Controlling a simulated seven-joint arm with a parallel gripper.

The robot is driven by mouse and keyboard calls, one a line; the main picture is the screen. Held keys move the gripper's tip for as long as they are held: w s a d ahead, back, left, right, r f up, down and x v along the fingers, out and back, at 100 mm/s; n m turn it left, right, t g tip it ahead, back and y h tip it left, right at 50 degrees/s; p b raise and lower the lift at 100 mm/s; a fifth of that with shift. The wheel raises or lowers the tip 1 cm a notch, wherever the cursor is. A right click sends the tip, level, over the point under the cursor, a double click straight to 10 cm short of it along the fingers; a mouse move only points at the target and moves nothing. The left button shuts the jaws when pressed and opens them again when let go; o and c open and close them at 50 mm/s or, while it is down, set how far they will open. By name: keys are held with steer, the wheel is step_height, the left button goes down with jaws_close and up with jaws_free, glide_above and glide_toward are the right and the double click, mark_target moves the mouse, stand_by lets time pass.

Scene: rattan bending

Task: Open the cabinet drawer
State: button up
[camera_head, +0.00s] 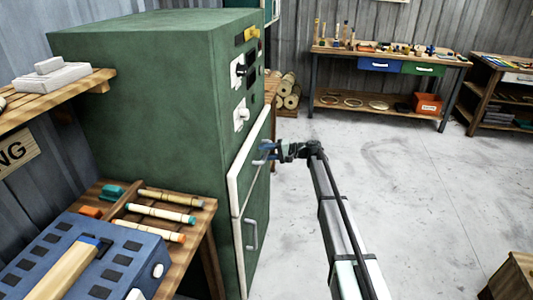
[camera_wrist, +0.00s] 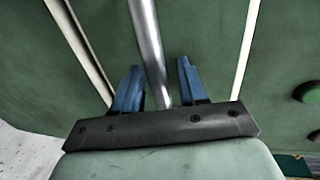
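The green cabinet (camera_head: 150,110) stands at the left in the head view. Its white-edged drawer front (camera_head: 245,180) is on the right-facing side, below the controls. I cannot tell whether it sits flush or stands slightly out. My gripper (camera_head: 265,152) is at the upper part of this front. In the wrist view, a round metal handle bar (camera_wrist: 148,40) runs between the two blue fingers of my gripper (camera_wrist: 160,66). The fingers are apart, with a gap visible beside the bar. In the head view, the gripper hides most of that handle.
A second handle (camera_head: 252,235) sits on the panel below. A wooden stand (camera_head: 198,235) with rattan pieces and a blue box (camera_head: 85,262) are at the front left. A workbench (camera_head: 390,56) stands at the back. The grey floor (camera_head: 430,190) to the right is mostly clear.

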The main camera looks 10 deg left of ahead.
jaws_close()
stand_by(0.4)
steer(key=f+v, duration=0.2)
steer(key=v, duration=0.9)
steer(key=d+f+v, duration=0.1)
steer(key=f+v, duration=0.1)
steer(key=v, duration=0.9)
steer(key=shift+d+f, duration=0.3)
steer(key=shift+d, duration=0.1)
jaws_free()
steer(key=v, duration=1.3)
steer(key=shift+d, duration=0.4)
